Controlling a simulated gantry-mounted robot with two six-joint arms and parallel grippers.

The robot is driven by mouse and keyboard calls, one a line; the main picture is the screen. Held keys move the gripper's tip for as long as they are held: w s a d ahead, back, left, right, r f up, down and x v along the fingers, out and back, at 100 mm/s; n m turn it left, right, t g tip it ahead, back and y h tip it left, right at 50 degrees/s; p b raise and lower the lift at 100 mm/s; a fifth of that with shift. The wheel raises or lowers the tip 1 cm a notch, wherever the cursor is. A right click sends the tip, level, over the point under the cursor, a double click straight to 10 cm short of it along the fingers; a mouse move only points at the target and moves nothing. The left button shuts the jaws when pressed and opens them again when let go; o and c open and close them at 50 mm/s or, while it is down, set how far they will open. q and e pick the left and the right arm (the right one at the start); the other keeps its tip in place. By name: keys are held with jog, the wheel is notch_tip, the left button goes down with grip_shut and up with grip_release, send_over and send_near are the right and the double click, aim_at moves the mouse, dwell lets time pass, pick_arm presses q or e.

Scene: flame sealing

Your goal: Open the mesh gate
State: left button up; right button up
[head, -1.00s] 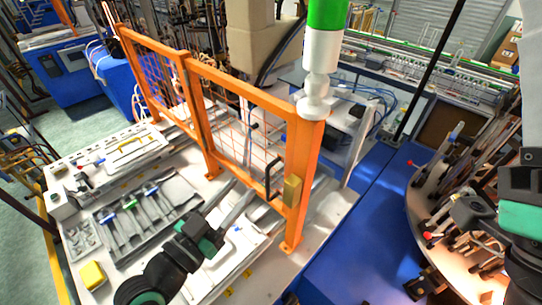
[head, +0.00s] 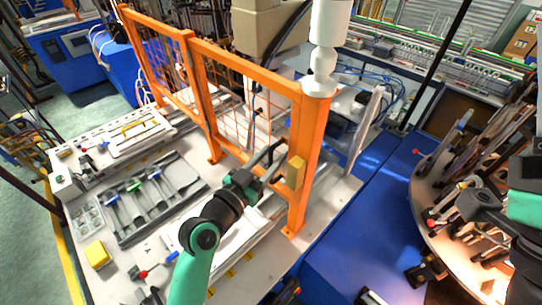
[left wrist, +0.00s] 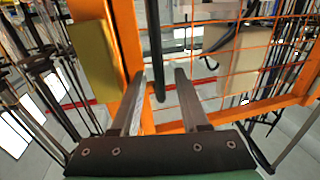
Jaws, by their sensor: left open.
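The mesh gate (head: 251,75) is an orange frame with thin wire mesh, standing upright across the worktable. Its panel sits in line with the right-hand orange post (head: 304,150), with no clear gap between them. A brass-yellow block (head: 295,172) sits on that post and also shows in the left wrist view (left wrist: 93,60). The black bar handle (left wrist: 155,40) is just beyond the fingertips of my left gripper (left wrist: 158,78), lined up with the gap between them. My left gripper (head: 266,168) is open and partly hides the handle in the head view. My right gripper (head: 465,210) shows only partly at the right edge.
A grey tool tray (head: 150,200) and a yellow box (head: 97,254) lie on the white worktable in front of the gate. A white stack-light pole stands on the post. A round table (head: 450,240) with tools is at the right.

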pick_arm(q)
jog(key=shift+w+d, duration=0.15)
jog(key=shift+w, duration=0.05)
grip_shut()
dwell(1.4)
